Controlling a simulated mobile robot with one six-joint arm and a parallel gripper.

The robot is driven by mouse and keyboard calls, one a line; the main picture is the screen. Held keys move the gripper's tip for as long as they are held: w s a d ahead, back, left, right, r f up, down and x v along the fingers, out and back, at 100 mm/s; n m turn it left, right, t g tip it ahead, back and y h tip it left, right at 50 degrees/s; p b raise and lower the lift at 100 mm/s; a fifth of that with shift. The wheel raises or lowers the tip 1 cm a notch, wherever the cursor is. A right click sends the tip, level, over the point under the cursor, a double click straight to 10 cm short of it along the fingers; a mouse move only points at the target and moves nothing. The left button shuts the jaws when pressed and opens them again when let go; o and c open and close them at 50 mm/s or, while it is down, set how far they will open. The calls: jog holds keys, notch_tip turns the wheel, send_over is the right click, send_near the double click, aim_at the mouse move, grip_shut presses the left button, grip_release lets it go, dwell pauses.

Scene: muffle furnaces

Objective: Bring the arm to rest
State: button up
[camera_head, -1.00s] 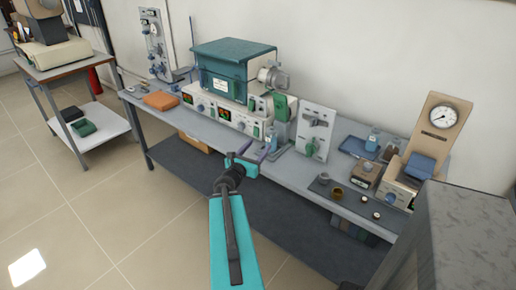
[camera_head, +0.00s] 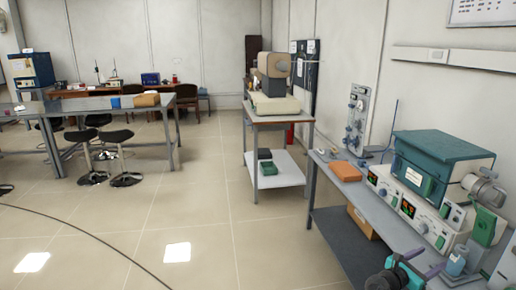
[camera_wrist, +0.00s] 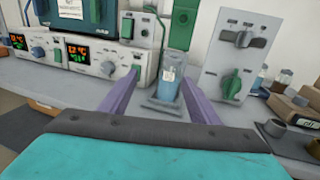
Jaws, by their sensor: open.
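My gripper (camera_head: 424,262) shows at the lower right of the head view, beside the bench's front edge. In the wrist view its two purple fingers (camera_wrist: 160,79) are spread apart and hold nothing. My teal arm is mostly outside the head view.
The bench (camera_head: 357,202) carries a teal furnace (camera_head: 440,158), control units (camera_head: 410,205) with lit displays, an orange block (camera_head: 345,171) and a valve panel (camera_wrist: 236,55). A cart (camera_head: 279,178) stands behind. Stools (camera_head: 126,172) are at left; the middle floor is clear.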

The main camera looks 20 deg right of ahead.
jog(key=w+a+f+n+t, duration=0.1)
jog(key=w+a+f+t, duration=0.15)
jog(key=w, duration=0.25)
jog(key=w+a+f+n+t, duration=0.1)
jog(key=w+a+f, duration=0.1)
jog(key=w+a, duration=0.25)
jog(key=w+a+f+m+y, duration=0.1)
jog(key=w+a+f+y, duration=0.25)
jog(key=a+f, duration=0.7)
jog(key=w+a+f+y, duration=0.2)
jog(key=w+a+f, duration=0.3)
jog(key=a+f, duration=0.55)
jog(key=s+a+f+m+g+y, duration=0.1)
jog(key=s+a+f+m+y, duration=0.1)
jog(key=s+a+f, duration=0.4)
jog(key=s+a+f+m+g+y, duration=0.1)
jog(key=a+f+m+g+y, duration=0.15)
jog(key=a, duration=0.55)
jog(key=s+a+f+m+y, duration=0.1)
jog(key=s+a+f+m, duration=0.3)
jog(key=a, duration=0.3)
jog(key=s+a+f+m+g+y, duration=0.2)
jog(key=s+a+m, duration=0.3)
jog(key=a, duration=0.3)
jog(key=s+a+f+m+g+y, duration=0.2)
jog(key=s+a+m+g+y, duration=0.1)
jog(key=s+a+m+y, duration=0.2)
jog(key=shift+s+a+f, duration=0.3)
jog(key=shift+s+a, duration=0.4)
jog(key=shift+a, duration=0.7)
